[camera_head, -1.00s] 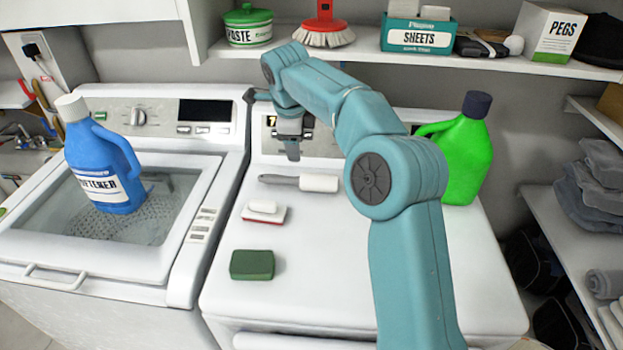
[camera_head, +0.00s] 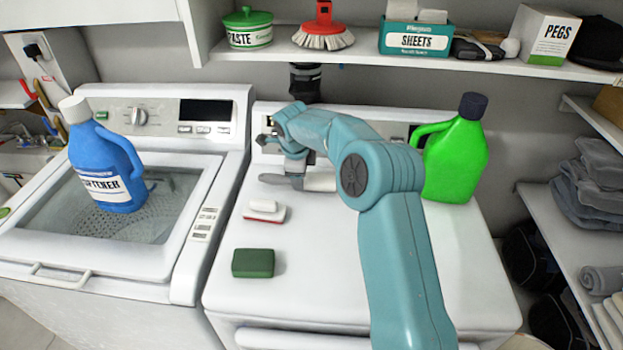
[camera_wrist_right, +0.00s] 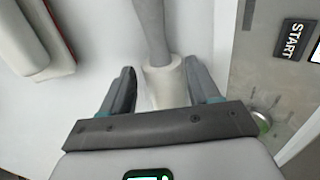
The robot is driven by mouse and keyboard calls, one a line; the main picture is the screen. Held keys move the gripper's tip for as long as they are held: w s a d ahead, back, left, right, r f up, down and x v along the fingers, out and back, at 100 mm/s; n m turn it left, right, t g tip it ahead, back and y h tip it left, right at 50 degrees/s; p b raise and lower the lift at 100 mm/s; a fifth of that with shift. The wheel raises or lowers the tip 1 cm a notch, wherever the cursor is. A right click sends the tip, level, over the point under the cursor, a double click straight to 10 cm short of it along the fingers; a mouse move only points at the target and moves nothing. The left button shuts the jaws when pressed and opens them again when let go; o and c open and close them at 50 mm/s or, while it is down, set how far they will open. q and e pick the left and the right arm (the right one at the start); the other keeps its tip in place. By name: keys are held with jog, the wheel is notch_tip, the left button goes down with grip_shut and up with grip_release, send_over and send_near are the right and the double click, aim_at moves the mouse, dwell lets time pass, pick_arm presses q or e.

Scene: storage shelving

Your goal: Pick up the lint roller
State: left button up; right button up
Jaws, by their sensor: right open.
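The lint roller, with a grey handle and white roll (camera_head: 320,181), lies on the white lid of the right-hand machine. In the right wrist view its white roll (camera_wrist_right: 165,84) sits between the two fingers, with the handle running up out of the picture. My right gripper (camera_head: 296,178) is open and low over the roller, near where handle and roll meet. In the wrist view its fingertips (camera_wrist_right: 160,68) are on either side of the roll, with gaps showing. Whether the fingers touch the lid is unclear. My left gripper is not in view.
A white-and-red brush (camera_head: 265,210) and a green sponge (camera_head: 253,263) lie nearer on the lid. A green bottle (camera_head: 458,155) stands at its right, and a blue softener bottle (camera_head: 105,165) on the left machine. The control panel (camera_wrist_right: 275,70) is close behind the gripper.

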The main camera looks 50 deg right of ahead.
jog(key=shift+x, duration=1.45)
jog(key=shift+r, duration=0.15)
jog(key=c, duration=0.7)
jog(key=shift+c, duration=0.2)
notch_tip(320, 180, up, 10)
jog(key=shift+b, duration=0.4)
jog(key=o, duration=0.4)
jog(key=shift+c, duration=1.2)
jog(key=shift+a, duration=0.1)
